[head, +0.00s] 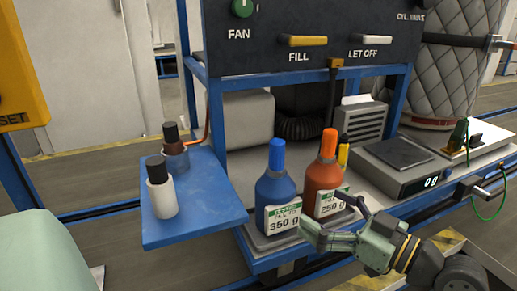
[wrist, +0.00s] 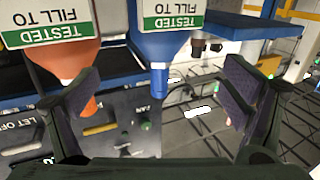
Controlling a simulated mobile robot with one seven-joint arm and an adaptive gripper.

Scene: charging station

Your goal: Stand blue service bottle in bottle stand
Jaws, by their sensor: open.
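The blue service bottle (head: 275,195) stands upright on the left, with a blue cap and a white label reading 350 g. An orange-red bottle (head: 323,185) labelled 250 g stands close on its right. Both rest on a low grey platform (head: 258,246); I cannot tell whether this is the bottle stand. My gripper (head: 335,220) is open and empty in front of the orange bottle's lower part. In the upside-down wrist view, the blue bottle (wrist: 166,47) appears between the open fingers (wrist: 160,95), and the orange bottle (wrist: 75,65) is beyond the left finger.
A scale (head: 402,168) stands at right. The control panel (head: 310,35) overhangs the bench. The shelf's front right is clear.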

